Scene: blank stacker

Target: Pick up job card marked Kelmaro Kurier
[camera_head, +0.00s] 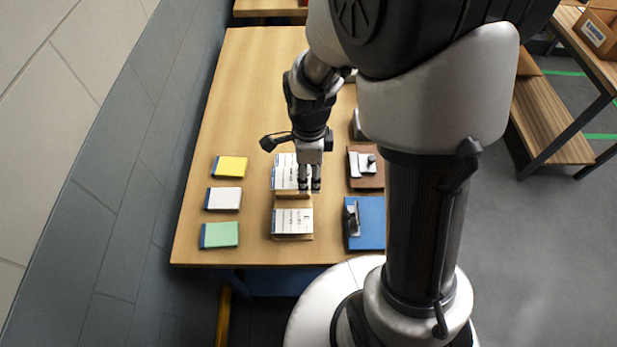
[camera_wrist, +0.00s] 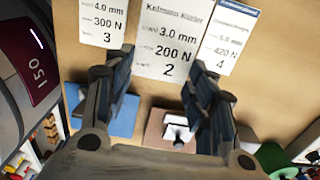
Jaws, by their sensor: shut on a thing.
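The job card marked Kelmaro Kurier (camera_wrist: 168,42) is the middle of three white cards in the wrist view, reading 3.0 mm, 200 N and 2. Its heading is small and slightly blurred. My gripper (camera_wrist: 158,75) has one finger at each side of this card's lower part and is shut on it. In the head view my gripper (camera_head: 310,188) is at the right of the back row of white cards (camera_head: 284,172), partly hiding them. The card on the left (camera_wrist: 103,24) reads 4.0 mm, 300 N, 3; the card on the right (camera_wrist: 229,38) reads 5.0 mm, 420 N, 4.
The wooden table (camera_head: 245,90) is clear at the back. Yellow (camera_head: 231,167), white (camera_head: 224,199) and green (camera_head: 221,235) pads lie on the left. A front card row (camera_head: 292,220) stands nearer. Brown (camera_head: 367,182) and blue (camera_head: 372,225) boards with metal pieces lie on the right.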

